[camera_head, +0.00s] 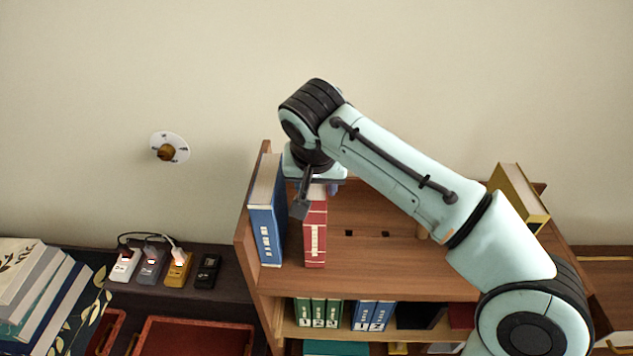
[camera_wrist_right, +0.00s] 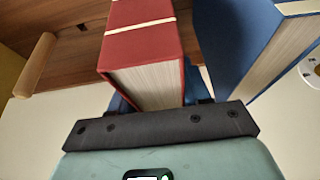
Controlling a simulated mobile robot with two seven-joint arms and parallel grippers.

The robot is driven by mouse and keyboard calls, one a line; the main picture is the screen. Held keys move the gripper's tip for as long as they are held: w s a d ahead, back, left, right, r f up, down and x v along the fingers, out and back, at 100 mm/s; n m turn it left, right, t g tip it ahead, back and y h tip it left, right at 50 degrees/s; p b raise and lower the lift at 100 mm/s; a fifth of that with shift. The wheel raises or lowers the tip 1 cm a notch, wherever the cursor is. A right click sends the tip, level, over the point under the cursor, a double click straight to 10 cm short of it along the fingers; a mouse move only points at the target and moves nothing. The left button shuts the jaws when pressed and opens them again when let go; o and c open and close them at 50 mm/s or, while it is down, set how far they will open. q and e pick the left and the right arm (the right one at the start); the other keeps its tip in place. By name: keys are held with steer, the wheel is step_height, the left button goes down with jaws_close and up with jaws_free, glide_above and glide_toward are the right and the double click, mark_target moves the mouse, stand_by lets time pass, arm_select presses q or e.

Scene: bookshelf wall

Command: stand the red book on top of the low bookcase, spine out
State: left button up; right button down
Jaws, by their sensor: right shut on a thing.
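The red book (camera_head: 315,235) is upright at the left part of the low bookcase's top (camera_head: 375,255), its spine with white bands facing out. I cannot tell if its lower end touches the wood. My right gripper (camera_head: 314,193) is above it, pointing down and shut on its upper end. One dark finger shows; the other is mostly hidden. In the right wrist view the red book (camera_wrist_right: 145,45) sits between the fingers of my right gripper (camera_wrist_right: 160,103), its pages towards the camera. My left gripper is not in view.
A blue book (camera_head: 265,222) stands just left, with a narrow gap. A yellow book (camera_head: 518,197) is at the top's right end, partly behind my arm. A wooden peg (camera_wrist_right: 38,65) shows beside the red book. A dark low shelf with chargers (camera_head: 178,270) is left.

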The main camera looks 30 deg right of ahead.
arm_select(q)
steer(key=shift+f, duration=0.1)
arm_select(e)
steer(key=shift+f, duration=0.2)
stand_by(0.4)
steer(key=shift+c, duration=2.2)
jaws_free()
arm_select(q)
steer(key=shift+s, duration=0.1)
arm_select(e)
steer(key=shift+f, duration=0.1)
steer(key=p+v, duration=0.1)
steer(key=v, duration=0.3)
steer(key=p+v, duration=0.1)
steer(key=v, duration=0.3)
steer(key=p+v, duration=0.1)
steer(key=v, duration=0.3)
steer(key=shift+w+a+r, duration=0.1)
steer(key=shift+w+r, duration=0.1)
steer(key=shift+r, duration=0.15)
steer(key=shift+s+a+r, duration=0.1)
steer(key=shift+s+r, duration=0.1)
steer(key=shift+r, duration=0.2)
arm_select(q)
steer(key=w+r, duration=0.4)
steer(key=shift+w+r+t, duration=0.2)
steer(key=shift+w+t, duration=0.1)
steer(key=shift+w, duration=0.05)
arm_select(e)
steer(key=shift+s, duration=0.1)
